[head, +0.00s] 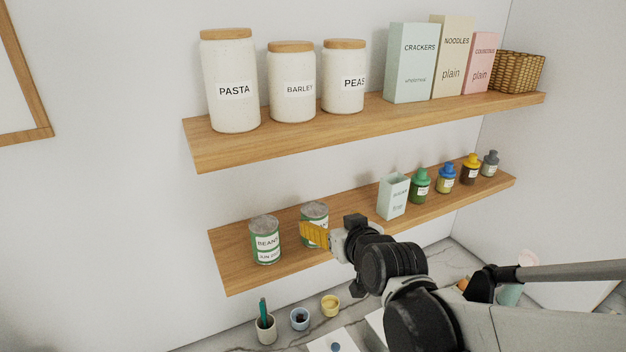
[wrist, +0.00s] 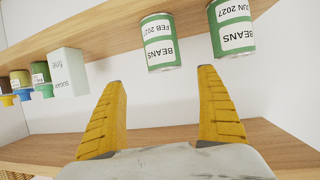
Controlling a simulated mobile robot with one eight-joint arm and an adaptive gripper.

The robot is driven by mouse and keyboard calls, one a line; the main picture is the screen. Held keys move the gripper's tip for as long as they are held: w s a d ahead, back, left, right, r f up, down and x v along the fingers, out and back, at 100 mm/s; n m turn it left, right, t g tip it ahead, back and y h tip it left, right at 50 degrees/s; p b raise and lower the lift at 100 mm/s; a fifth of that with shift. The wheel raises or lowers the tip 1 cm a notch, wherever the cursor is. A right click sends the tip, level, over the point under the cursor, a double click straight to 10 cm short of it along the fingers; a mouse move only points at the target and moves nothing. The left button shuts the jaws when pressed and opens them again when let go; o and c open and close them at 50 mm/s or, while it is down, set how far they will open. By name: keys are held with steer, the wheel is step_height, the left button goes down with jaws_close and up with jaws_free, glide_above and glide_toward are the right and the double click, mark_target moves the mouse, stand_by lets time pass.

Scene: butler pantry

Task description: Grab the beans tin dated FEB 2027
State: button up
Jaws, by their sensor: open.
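The beans tin dated FEB 2027 (wrist: 160,42) is green with a white label and appears upside down in the wrist view. It stands on the lower shelf; in the head view this tin (head: 314,211) is partly hidden behind my gripper (head: 308,234). A similar beans tin, dated JUN 2027 (wrist: 232,28), stands beside it, to the left in the head view (head: 265,240). My gripper's yellow fingers (wrist: 162,76) are open and empty. The FEB 2027 tin lies ahead between the fingertip directions, with a visible gap.
On the lower shelf (head: 235,270), a sugar box (head: 393,196) and several small bottles stand right of the tins. The upper shelf (head: 290,138) holds jars, boxes and a basket (head: 518,72). Small cups, including a yellow one (head: 330,305), sit on the counter below.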

mark_target(314, 213)
steer(key=shift+w+a+f, duration=0.25)
steer(key=shift+w+a, duration=0.05)
steer(key=shift+w, duration=0.05)
steer(key=x, duration=0.3)
steer(key=shift+w+a+f, duration=0.1)
steer(key=shift+a, duration=0.05)
steer(key=shift+r+p+x, duration=0.2)
steer(key=shift+p+x, duration=0.45)
steer(key=shift+x, duration=2.2)
steer(key=shift+a, duration=0.1)
steer(key=c, duration=1.5)
